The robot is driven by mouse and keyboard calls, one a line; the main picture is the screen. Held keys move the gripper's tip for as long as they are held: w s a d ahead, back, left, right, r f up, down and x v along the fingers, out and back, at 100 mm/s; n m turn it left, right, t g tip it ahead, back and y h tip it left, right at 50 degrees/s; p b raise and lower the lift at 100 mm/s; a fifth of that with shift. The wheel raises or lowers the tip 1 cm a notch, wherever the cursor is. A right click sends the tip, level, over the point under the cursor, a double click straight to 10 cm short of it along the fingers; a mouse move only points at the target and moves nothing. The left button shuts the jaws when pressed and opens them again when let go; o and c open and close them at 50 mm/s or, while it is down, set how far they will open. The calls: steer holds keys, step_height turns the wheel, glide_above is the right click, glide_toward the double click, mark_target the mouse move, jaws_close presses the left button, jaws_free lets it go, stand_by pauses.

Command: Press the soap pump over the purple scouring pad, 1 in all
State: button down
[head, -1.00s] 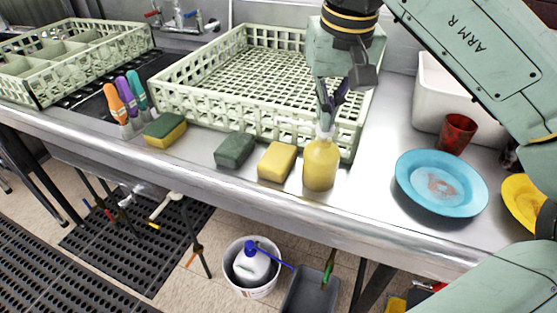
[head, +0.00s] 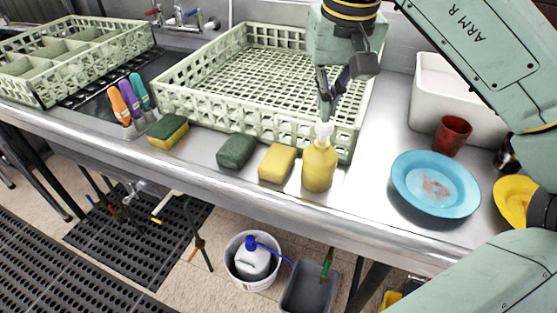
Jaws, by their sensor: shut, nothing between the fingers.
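The soap bottle (head: 319,167) is yellow with a white pump head (head: 324,129) and stands upright near the counter's front edge. My gripper (head: 325,114) points down just above the pump head, fingers shut and empty. I cannot tell whether the fingertips touch the pump. No purple scouring pad shows. A yellow sponge (head: 277,162) lies just left of the bottle, with a dark green pad (head: 236,151) further left. A yellow and green sponge (head: 168,132) lies beyond that.
A large pale dish rack (head: 185,97) stands close behind the bottle and pads. Brushes with coloured handles (head: 131,97) stand at left. A blue plate (head: 436,183), a red cup (head: 452,134) and a white tub (head: 465,85) are at right. Bare counter lies between bottle and plate.

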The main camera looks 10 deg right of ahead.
step_height(320, 180, up, 6)
steer(key=p, duration=0.5)
stand_by(0.5)
